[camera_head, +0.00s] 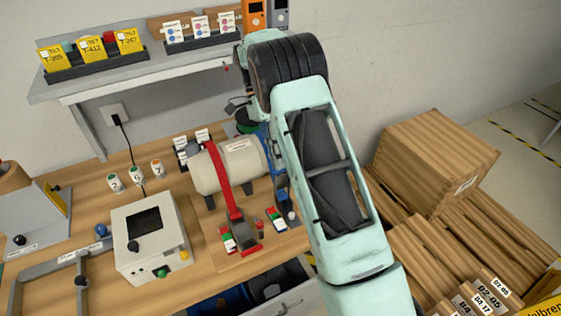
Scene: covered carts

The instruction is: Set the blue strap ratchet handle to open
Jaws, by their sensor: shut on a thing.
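A blue strap (265,138) runs over the right part of a beige cylinder (241,167). Its ratchet (282,199) lies low at the front right of the cylinder, beside the arm. The position of its handle cannot be told, because my pale green arm covers much of that area. A red strap (222,172) crosses the cylinder further left and ends in its own ratchet (242,236) on the board. My arm reaches over the right of the bench and bends down behind its own link. My gripper's fingertips are hidden there.
A grey control box (150,240) stands left of the straps. Small labelled containers (135,175) stand behind it. A grey shelf (150,72) overhangs the back of the bench. Wooden boxes (437,160) fill the right side. An open drawer (275,287) shows in front.

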